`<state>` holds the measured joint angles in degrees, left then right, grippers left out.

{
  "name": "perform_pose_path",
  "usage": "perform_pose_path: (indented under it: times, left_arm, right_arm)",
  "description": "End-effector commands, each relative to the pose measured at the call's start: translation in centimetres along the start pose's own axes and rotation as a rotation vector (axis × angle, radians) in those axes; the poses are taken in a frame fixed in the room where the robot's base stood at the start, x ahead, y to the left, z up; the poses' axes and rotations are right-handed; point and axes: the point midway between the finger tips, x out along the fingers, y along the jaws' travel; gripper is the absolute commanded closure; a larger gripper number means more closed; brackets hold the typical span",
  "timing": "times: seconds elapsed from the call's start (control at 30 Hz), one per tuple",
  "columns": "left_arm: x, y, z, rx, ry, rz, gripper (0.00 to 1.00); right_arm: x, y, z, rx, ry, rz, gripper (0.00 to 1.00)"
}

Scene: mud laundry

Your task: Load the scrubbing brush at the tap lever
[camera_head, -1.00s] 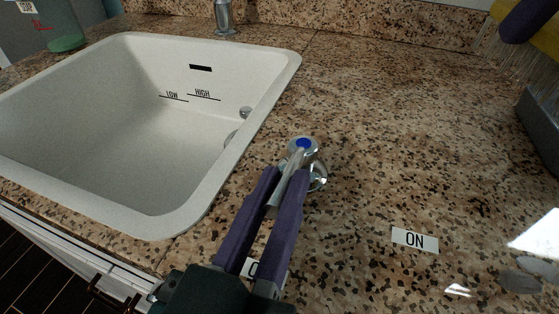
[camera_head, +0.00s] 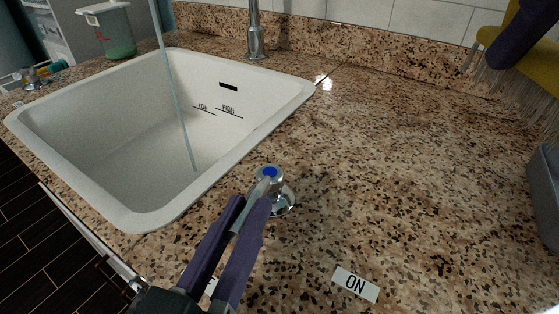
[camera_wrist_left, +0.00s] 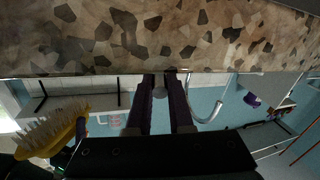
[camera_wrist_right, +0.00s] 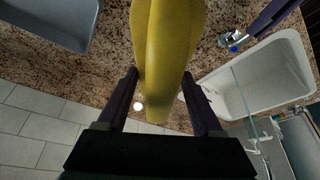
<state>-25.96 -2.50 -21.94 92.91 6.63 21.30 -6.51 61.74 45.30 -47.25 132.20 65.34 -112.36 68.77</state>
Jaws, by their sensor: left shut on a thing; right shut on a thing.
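The tap lever (camera_head: 246,212) is a silver bar on a chrome knob with a blue cap (camera_head: 269,173), on the counter beside the sink. It points down-left in the head view, left of the ON label (camera_head: 355,285). My left gripper (camera_head: 248,208) is shut on the lever. A thin stream of water (camera_head: 176,100) falls into the white sink (camera_head: 95,215). The scrubbing brush (camera_head: 547,62), yellow with pale bristles, is at the upper right. My right gripper (camera_wrist_right: 160,85) is shut on its yellow body (camera_wrist_right: 166,45) and holds it above the counter, away from the water.
The tap's chrome post (camera_head: 255,38) rises behind the sink; the outlet is out of frame. A grey tray (camera_head: 545,190) stands at the right edge. A container with green liquid (camera_head: 118,38) stands at the far left. The speckled counter (camera_head: 400,150) between is clear.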

Motion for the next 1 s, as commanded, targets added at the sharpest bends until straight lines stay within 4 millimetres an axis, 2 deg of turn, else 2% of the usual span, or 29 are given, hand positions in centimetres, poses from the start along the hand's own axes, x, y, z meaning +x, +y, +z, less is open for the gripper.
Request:
perform_pose_path:
  times: [0.17, 0.2, 0.47, 0.87, 1.0]
  left_arm:
    - [0.0, 0.3, 0.1, 0.000, -0.004, 0.005, 1.00]
    - [0.0, 0.3, 0.1, 0.000, -0.004, 0.005, 0.80]
    - [0.0, 0.2, 0.1, 0.000, -0.003, 0.005, 0.51]
    - [-0.1, 0.2, 0.1, 0.000, -0.002, 0.004, 0.51]
    - [-1.1, 0.2, 0.2, 0.001, -0.005, 0.005, 0.51]
  right_arm:
    - [0.0, 0.0, 0.0, 0.000, 0.000, -0.001, 0.84]
    - [0.0, 0.0, 0.0, 0.000, 0.000, 0.000, 0.84]
    - [0.0, 0.0, 0.0, 0.000, 0.000, 0.000, 0.84]
    - [0.0, 0.0, 0.0, 0.000, 0.000, 0.000, 0.84]
    - [0.0, 0.0, 0.0, 0.000, 0.000, 0.000, 0.84]
